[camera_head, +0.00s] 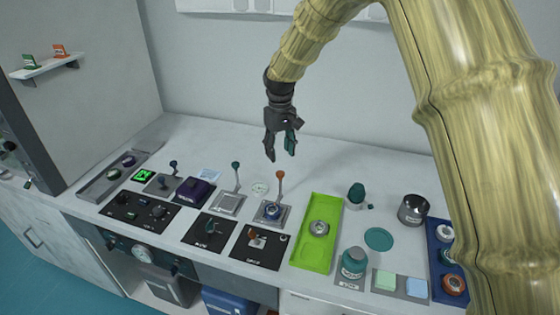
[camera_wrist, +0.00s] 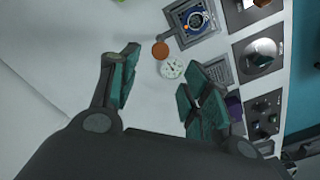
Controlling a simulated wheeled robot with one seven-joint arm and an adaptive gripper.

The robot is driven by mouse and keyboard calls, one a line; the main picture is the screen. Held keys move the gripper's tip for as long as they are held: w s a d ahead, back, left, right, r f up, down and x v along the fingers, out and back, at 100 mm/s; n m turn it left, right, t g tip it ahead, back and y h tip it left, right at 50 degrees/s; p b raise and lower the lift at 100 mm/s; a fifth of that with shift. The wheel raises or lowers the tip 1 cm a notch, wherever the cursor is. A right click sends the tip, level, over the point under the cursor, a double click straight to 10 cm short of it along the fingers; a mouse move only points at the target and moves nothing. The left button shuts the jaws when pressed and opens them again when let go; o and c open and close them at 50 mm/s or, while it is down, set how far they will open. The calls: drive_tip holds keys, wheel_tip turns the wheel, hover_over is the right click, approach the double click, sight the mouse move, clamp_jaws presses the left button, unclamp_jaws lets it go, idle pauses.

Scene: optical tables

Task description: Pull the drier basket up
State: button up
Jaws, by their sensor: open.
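I cannot tell for certain which thing is the drier basket; no readable label marks it. An upright rod with an orange knob (camera_head: 280,175) rises from a square grey base with a blue round part (camera_head: 272,212). In the wrist view the orange knob (camera_wrist: 160,50) and the base (camera_wrist: 192,20) lie beyond my fingertips. A similar rod with a teal knob (camera_head: 236,166) stands to its left on a grey plate (camera_head: 228,203). My gripper (camera_head: 280,152) is open and empty, pointing down above and apart from the orange knob. It also shows in the wrist view (camera_wrist: 160,78).
A small white dial (camera_head: 260,188) lies between the rods. A green tray (camera_head: 323,205) with a metal round piece is to the right. Black control panels (camera_head: 258,248) line the front. A purple box (camera_head: 193,191) stands left. The bench behind the rods is clear.

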drive_tip(key=shift+r, duration=1.1)
